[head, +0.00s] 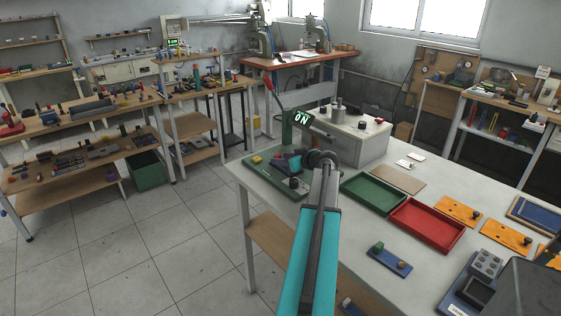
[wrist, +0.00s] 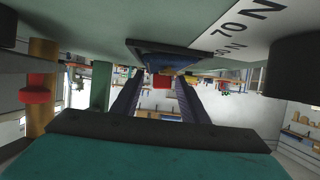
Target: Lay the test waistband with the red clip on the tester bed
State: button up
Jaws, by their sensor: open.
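The tester (head: 288,133) is a green upright with a lever and a lit display, standing on a green bed (head: 264,179) at the table's left corner. A small blue piece (head: 290,161) with a red part, seemingly the waistband with its red clip, sits on the bed. In the wrist view, which looks upside down, the blue piece (wrist: 170,57) lies against the pale green surface, with a red block (wrist: 163,81) beside it. My gripper (wrist: 158,82) is open, its two dark fingers either side of the red block's line of sight. I cannot tell whether they touch anything. The teal arm partly hides the bed.
A green tray (head: 373,193) and a red tray (head: 427,224) lie right of the tester. A grey box (head: 352,141) stands behind. Orange plates (head: 457,210) and a blue plate (head: 389,261) lie further right. A force scale (wrist: 238,35) shows close in the wrist view.

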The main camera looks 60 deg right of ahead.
jog(key=b+v, duration=0.2)
jog(key=v, duration=0.9)
jog(key=shift+s+a+r, duration=0.1)
jog(key=shift+s+r, duration=0.05)
jog(key=shift+s, duration=0.2)
jog(key=shift+s, duration=0.1)
dwell(0.4)
